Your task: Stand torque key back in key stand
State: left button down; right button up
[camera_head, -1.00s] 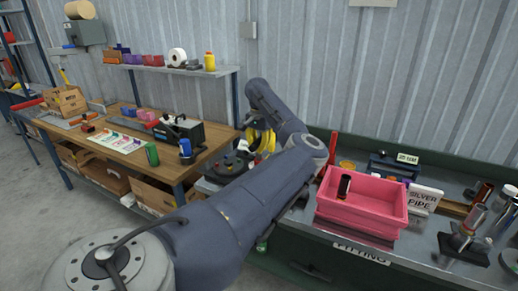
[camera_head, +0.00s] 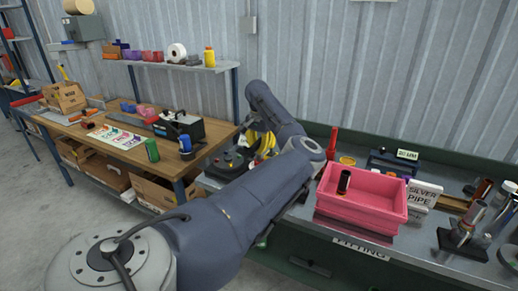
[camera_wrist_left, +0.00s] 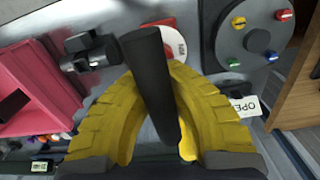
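My left gripper (camera_wrist_left: 152,82) has yellow ribbed fingers that arch around a black cylindrical handle, which appears to be the torque key (camera_wrist_left: 150,65). The handle stands tilted between the fingers, its wide end toward the top of the left wrist view. In the head view the gripper (camera_head: 266,143) shows as a patch of yellow behind my left arm, and the key is hidden there. I cannot pick out the key stand for certain; a black fixture with a short cylinder (camera_wrist_left: 90,54) lies left of the handle. My right gripper is not in view.
A pink bin (camera_head: 362,212) stands right of my left arm, and it shows at the left of the wrist view. A round dark plate with coloured knobs (camera_wrist_left: 250,32) lies right of the gripper. A wooden bench (camera_head: 100,155) stands at the left.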

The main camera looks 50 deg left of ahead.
pick_arm(q)
jog(key=shift+f, duration=0.4)
dwell(0.3)
jog(key=c, duration=1.5)
grip_release()
